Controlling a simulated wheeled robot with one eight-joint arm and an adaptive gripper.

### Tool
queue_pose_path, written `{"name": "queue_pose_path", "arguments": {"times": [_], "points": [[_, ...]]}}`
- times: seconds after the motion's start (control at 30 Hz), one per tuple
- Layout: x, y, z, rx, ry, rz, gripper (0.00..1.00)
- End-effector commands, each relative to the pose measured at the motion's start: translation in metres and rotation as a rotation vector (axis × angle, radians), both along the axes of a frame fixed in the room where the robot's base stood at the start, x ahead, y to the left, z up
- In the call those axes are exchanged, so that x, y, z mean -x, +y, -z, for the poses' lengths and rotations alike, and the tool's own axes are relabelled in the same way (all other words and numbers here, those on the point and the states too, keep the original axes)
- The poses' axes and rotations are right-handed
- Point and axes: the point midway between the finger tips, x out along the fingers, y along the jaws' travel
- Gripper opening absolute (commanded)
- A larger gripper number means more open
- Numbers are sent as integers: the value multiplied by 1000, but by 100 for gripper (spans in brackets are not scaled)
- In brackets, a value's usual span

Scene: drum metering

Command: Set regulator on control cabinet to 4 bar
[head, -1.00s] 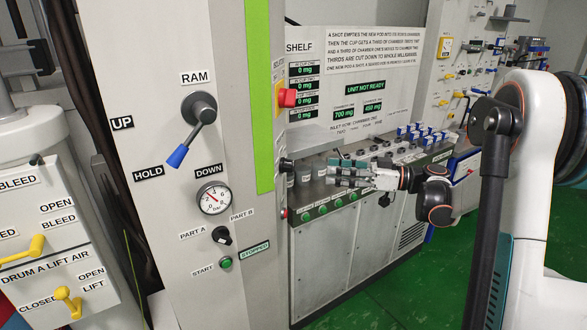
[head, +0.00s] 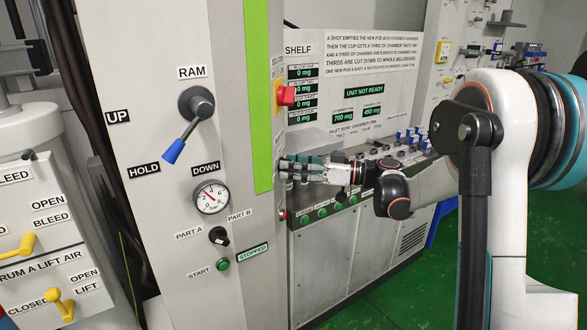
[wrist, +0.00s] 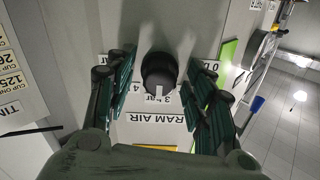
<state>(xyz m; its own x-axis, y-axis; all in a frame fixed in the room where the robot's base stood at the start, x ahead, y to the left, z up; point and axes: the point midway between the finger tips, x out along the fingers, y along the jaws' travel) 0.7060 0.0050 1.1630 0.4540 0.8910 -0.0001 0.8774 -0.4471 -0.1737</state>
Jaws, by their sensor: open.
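The control cabinet (head: 240,120) stands at the centre-left in the head view. In the wrist view the regulator, a round black knob (wrist: 159,72) with a light pointer mark, sits on its side face beside an upside-down "RAM AIR" label (wrist: 153,116). Scale numbers around the knob are partly hidden. My gripper (wrist: 160,85) is open, with its fingers on either side of the knob; I cannot tell whether they touch it. In the head view my gripper (head: 284,167) is at the cabinet's right side and hides the knob.
A bar gauge (head: 211,197) with a red needle is on the cabinet front, below the blue-tipped RAM lever (head: 186,136). A red knob (head: 287,95) juts out above my gripper. The shelf unit (head: 370,235) stands behind my arm. Green floor is clear at the lower right.

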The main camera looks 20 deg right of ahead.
Motion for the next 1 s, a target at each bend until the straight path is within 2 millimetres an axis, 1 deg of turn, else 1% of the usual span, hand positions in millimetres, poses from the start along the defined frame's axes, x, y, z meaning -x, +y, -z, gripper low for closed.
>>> {"name": "queue_pose_path", "arguments": {"times": [0.03, 0.07, 0.1, 0.17, 0.2, 0.23, 0.27, 0.47, 0.67, 0.87, 1.0], "points": [[0, 0, 0, 0, 0, 0, 49], [0, 0, 0, 0, 0, 0, 46], [0, 0, 0, 0, 0, 0, 37], [0, 0, 0, 0, 0, 0, 24], [0, 0, 0, 0, 0, 0, 15], [0, 0, 0, 0, 0, 0, 8], [0, 0, 0, 0, 0, 0, 5], [0, 0, 0, -1, 3, 0, 5], [0, 0, 0, -22, 43, 0, 5], [0, 0, -1, -75, 146, -1, 5], [0, 1, -1, -128, 251, -1, 5]]}}
